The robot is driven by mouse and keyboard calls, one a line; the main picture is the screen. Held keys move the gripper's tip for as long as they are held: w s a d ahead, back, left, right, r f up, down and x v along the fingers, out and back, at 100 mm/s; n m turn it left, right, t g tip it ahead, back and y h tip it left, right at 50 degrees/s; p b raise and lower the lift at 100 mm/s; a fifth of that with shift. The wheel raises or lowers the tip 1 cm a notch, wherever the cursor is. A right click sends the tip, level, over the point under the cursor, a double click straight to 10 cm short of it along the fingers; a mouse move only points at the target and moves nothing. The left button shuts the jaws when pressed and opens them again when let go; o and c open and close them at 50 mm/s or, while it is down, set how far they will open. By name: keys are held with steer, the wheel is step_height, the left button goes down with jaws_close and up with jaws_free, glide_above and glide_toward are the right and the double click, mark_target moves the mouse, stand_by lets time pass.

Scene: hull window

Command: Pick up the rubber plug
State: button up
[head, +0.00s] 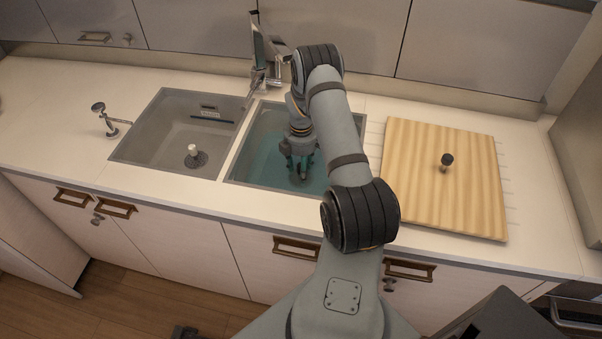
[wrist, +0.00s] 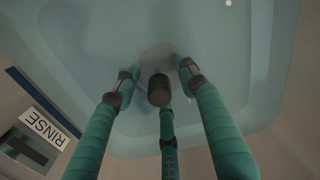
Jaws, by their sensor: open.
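My gripper (head: 301,172) reaches down into the right-hand sink basin (head: 243,160), which holds bluish water. In the wrist view its teal fingers are spread open. A dark, round-ended knob (wrist: 158,90) stands between them and looks like the rubber plug. I see a gap between the knob and the two upper fingers; whether the lower finger touches it I cannot tell. What lies below the knob is hidden or blurred by the water. In the head view my arm and fingers mostly cover this spot.
The left basin (head: 150,140) is without visible water and has a white-topped stopper (head: 192,150) at its drain. A tap (head: 262,60) stands behind the basins. A wooden board (head: 420,190) with a dark-knobbed item (head: 446,160) lies right. A RINSE label (wrist: 43,128) is beside the basin.

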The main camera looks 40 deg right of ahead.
steer(key=shift+f, duration=0.15)
steer(key=shift+c, duration=1.1)
steer(key=c, duration=0.7)
jaws_close()
